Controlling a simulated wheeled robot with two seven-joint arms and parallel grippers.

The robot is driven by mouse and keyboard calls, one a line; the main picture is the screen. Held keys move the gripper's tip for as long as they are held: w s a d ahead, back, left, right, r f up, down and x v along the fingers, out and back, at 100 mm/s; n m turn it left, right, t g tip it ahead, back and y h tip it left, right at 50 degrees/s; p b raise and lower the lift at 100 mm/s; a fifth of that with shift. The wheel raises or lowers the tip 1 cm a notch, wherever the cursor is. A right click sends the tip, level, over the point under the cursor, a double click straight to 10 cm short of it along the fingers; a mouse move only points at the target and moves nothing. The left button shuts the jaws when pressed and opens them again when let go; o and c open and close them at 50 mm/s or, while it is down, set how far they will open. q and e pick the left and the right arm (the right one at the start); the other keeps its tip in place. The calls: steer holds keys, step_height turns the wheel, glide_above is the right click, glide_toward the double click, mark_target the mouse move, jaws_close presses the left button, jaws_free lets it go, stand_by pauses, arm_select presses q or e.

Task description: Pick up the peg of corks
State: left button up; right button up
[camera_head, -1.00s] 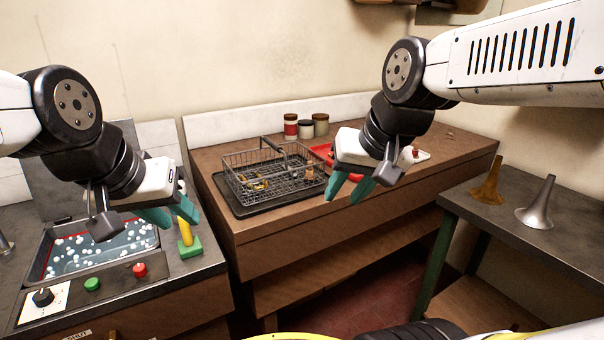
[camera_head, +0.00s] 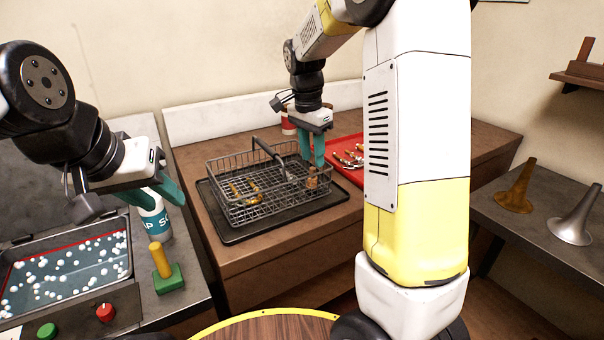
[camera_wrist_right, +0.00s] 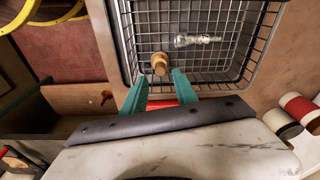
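The peg of corks (camera_head: 312,178), a small tan, cork-coloured upright peg, stands at the right end of the wire basket (camera_head: 225,203). It also shows in the right wrist view (camera_wrist_right: 160,64), just ahead of the fingertips. My right gripper (camera_head: 313,157) is open, its teal fingers pointing down close above the peg. In the wrist view the right gripper (camera_wrist_right: 158,82) has the peg lined up with its gap, nothing held.
Brass parts (camera_head: 246,190) and a silvery part (camera_wrist_right: 198,40) lie in the basket, whose handle rises near my right gripper. A red tray (camera_head: 345,142) holds small parts behind. A yellow peg on a green block (camera_head: 163,265) stands beside the bubbly sink (camera_head: 68,272).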

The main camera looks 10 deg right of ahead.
mark_target(312, 168)
step_height(312, 168, down, 5)
steer(key=shift+w+d+f, duration=0.1)
steer(key=shift+d+f, duration=0.05)
steer(key=shift+f, duration=0.05)
steer(key=shift+c, duration=0.4)
jaws_close()
